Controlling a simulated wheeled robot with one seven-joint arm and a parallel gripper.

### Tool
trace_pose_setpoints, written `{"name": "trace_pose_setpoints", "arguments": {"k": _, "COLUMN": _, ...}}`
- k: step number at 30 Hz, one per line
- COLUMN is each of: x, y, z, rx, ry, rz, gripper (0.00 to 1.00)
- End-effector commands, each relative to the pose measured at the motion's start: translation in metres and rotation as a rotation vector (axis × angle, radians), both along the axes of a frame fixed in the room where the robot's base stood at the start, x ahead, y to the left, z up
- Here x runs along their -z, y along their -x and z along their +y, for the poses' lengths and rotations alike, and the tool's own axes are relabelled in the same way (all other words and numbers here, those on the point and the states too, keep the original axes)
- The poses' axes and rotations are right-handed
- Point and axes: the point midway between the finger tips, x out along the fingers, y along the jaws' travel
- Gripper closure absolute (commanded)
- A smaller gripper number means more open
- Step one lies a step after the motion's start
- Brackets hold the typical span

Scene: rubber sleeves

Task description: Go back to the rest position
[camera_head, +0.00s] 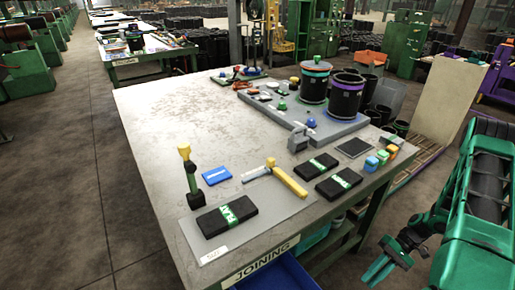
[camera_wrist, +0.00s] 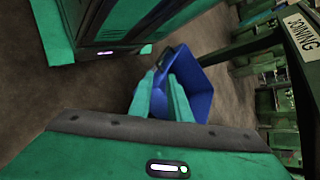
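My gripper (camera_head: 386,262) hangs at the lower right in the head view, beside the table and clear of it. Its green fingers also show in the wrist view (camera_wrist: 161,75). They stand a little apart, with blue showing between them and nothing held. Beyond the fingertips in the wrist view is a blue bin (camera_wrist: 198,85) with something dark at its far edge, too unclear to name. The workbench (camera_head: 160,110) lies left of my gripper in the head view.
Black packs (camera_head: 227,215), a yellow-handled tool (camera_head: 288,181) and small coloured blocks (camera_head: 382,157) lie near the bench's front. Black drums (camera_head: 346,96) stand farther back. A blue bin (camera_head: 275,274) sits below the JOINING edge. Open floor (camera_head: 70,190) lies left.

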Motion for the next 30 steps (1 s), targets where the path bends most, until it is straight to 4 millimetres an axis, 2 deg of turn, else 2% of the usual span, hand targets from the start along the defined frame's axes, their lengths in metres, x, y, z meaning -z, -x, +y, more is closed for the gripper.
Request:
{"name": "trace_pose_setpoints", "arguments": {"k": 1, "x": -0.017, "y": -0.006, "z": -0.006, "rx": -0.011, "ry": 0.036, "rz": -0.005, "gripper": 0.83}}
{"name": "trace_pose_setpoints", "arguments": {"k": 6, "x": -0.067, "y": -0.017, "z": -0.021, "rx": -0.035, "ry": 0.154, "rz": -0.005, "gripper": 0.83}}
{"name": "trace_pose_setpoints", "arguments": {"k": 15, "x": -0.158, "y": -0.026, "z": -0.033, "rx": -0.051, "ry": 0.349, "rz": -0.022, "gripper": 0.83}}
{"name": "trace_pose_setpoints", "arguments": {"k": 23, "x": -0.234, "y": -0.020, "z": -0.031, "rx": -0.039, "ry": 0.505, "rz": -0.055, "gripper": 0.83}}
{"name": "trace_pose_setpoints", "arguments": {"k": 30, "x": -0.296, "y": -0.002, "z": -0.021, "rx": -0.008, "ry": 0.633, "rz": -0.096, "gripper": 0.83}}
